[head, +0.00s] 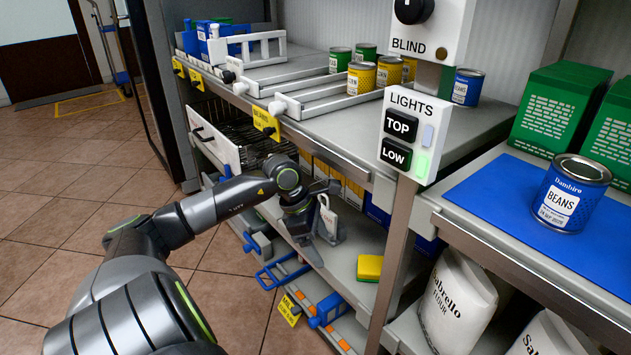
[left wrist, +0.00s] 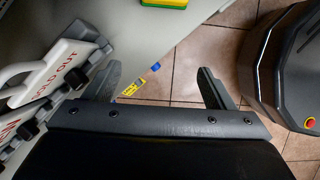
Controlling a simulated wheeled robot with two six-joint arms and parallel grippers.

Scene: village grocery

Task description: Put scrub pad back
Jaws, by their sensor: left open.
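The scrub pad (head: 370,267), yellow with a green layer, lies on the lower grey shelf near its front edge, beside an upright post. In the left wrist view the scrub pad (left wrist: 165,4) shows at the top edge, partly cut off, beyond the fingertips. My left gripper (head: 327,226) is over the same shelf, to the left of the pad and apart from it. In the left wrist view its two fingers (left wrist: 157,84) are spread with nothing between them. My right gripper is not in view.
White "SOLD OUT" signs (left wrist: 50,80) stand close beside the left finger. Blue-handled sliding racks (head: 283,270) are below the shelf. A LIGHTS switch panel (head: 425,115) hangs on the post. A beans can (head: 570,195) stands on a blue mat at right; flour sacks (head: 455,300) are below.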

